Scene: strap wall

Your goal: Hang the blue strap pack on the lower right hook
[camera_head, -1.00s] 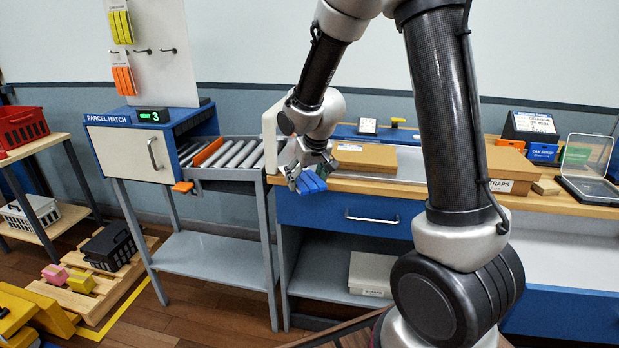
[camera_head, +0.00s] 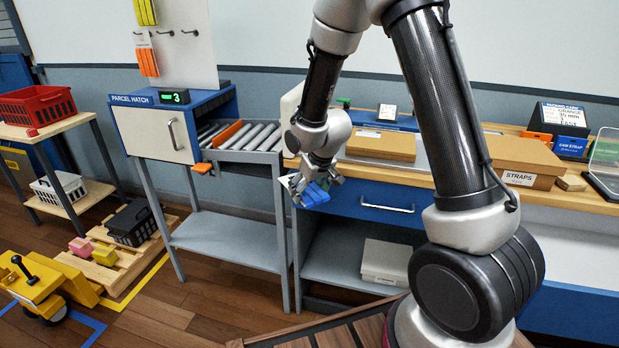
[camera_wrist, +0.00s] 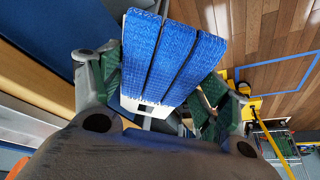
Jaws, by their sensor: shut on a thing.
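My gripper (camera_head: 317,186) is shut on the blue strap pack (camera_head: 313,195), in front of the blue drawer bench. In the wrist view the blue strap pack (camera_wrist: 172,55) shows three ribbed blue bands and a pale label between the green-padded fingers. The white hook panel (camera_head: 185,65) stands at the upper left, well away from my gripper. Its lower right hook (camera_head: 191,32) is bare, as is the hook (camera_head: 165,32) left of it. An orange strap pack (camera_head: 147,60) hangs at the left of that row, a yellow one (camera_head: 146,12) above. The panel's top is out of view.
The parcel hatch (camera_head: 155,132) and its roller track (camera_head: 240,135) stand below the panel. The bench holds cardboard boxes, including one marked STRAPS (camera_head: 525,165). A red crate (camera_head: 37,104), a pallet (camera_head: 125,260) and a yellow cart (camera_head: 40,290) are at left. Wooden floor lies open between.

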